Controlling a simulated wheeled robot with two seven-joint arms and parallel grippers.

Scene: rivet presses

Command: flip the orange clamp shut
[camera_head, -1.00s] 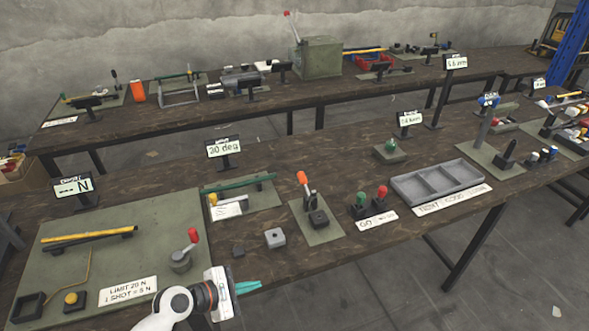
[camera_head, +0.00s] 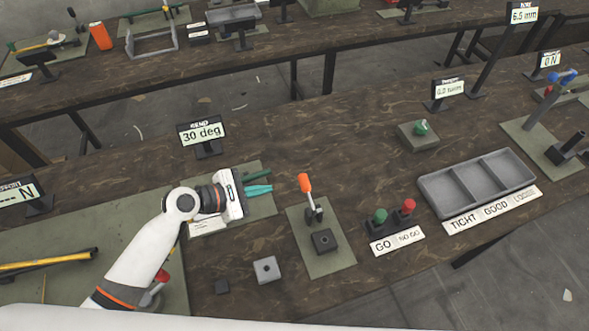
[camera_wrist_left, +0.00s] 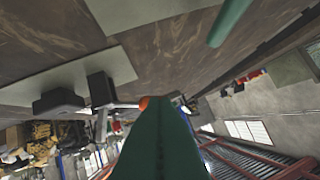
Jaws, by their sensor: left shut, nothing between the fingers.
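The orange clamp (camera_head: 306,184) stands on a grey-green plate (camera_head: 325,262) in the head view, its orange handle pointing up. A dark square block with a hole (camera_head: 323,241) sits in front of it on the same plate. My left gripper (camera_head: 259,190) is shut and empty, with its teal fingers pointing right toward the clamp handle. A gap shows between the fingertips and the handle in the head view. In the left wrist view the green fingers (camera_wrist_left: 160,140) fill the lower middle, and a bit of orange (camera_wrist_left: 144,102) shows just past their tip. My right gripper is not in view.
Green and red knobs (camera_head: 394,213) and a grey divided tray (camera_head: 478,184) stand to the right. A 30 deg sign (camera_head: 202,133) stands behind my gripper.

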